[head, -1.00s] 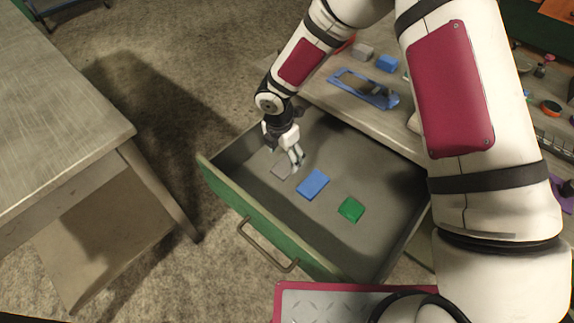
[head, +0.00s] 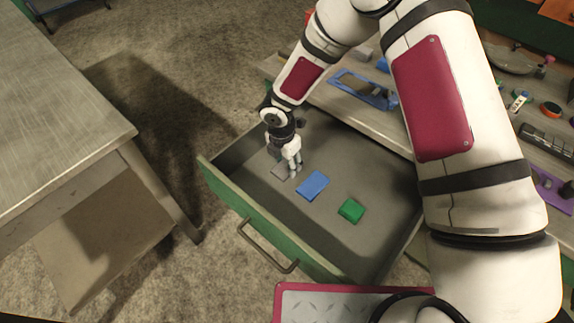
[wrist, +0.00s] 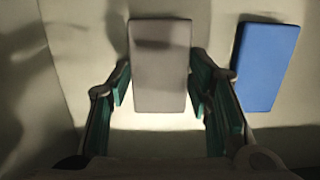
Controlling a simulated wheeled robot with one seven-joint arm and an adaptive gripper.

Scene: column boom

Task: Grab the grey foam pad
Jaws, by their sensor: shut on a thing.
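The grey foam pad (wrist: 160,75) lies in the open drawer (head: 345,235), at its left side in the head view, where part of it shows (head: 281,172) beside my fingers. My gripper (head: 293,172) reaches down into the drawer at the pad. In the wrist view my gripper's fingers (wrist: 160,92) stand on both long sides of the pad, closed in against it. The pad looks flat on or close to the drawer floor; I cannot tell whether it is lifted.
A blue pad (head: 312,186) lies just right of the grey one, close to my right finger in the wrist view (wrist: 266,66). A green pad (head: 351,210) lies farther right. The drawer's green front (head: 260,222) and walls surround them. A bench (head: 60,120) stands left.

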